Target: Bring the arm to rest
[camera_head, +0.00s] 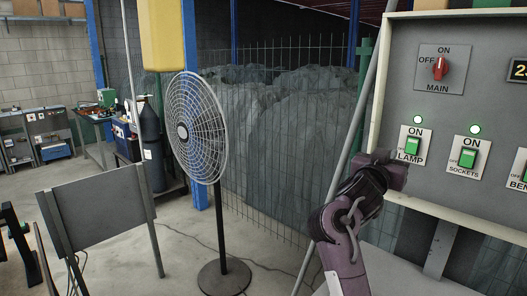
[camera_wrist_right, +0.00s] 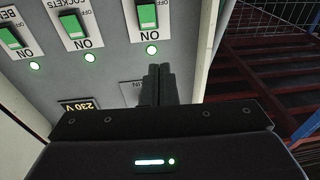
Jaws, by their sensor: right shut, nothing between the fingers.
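My right gripper (camera_head: 397,170) is shut and empty in front of the panel's lower left, near the LAMP switch; the head view does not show clearly whether it touches anything. Its closed black fingers (camera_wrist_right: 158,84) stand together in the right wrist view, pointing towards the panel. The grey control panel (camera_head: 485,100) fills the right of the head view. The LAMP switch (camera_head: 412,145) and SOCKETS switch (camera_head: 468,158) are green with lit lamps above them. The red MAIN knob (camera_head: 440,68) stands upright, towards ON. My left gripper is out of view.
A tall pedestal fan (camera_head: 196,128) stands left of my right arm. A wire mesh fence (camera_head: 285,140) is behind it. A grey board on legs (camera_head: 100,212) stands at the lower left. A slanted grey post (camera_head: 345,150) runs beside the panel. Open floor lies around the fan's base.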

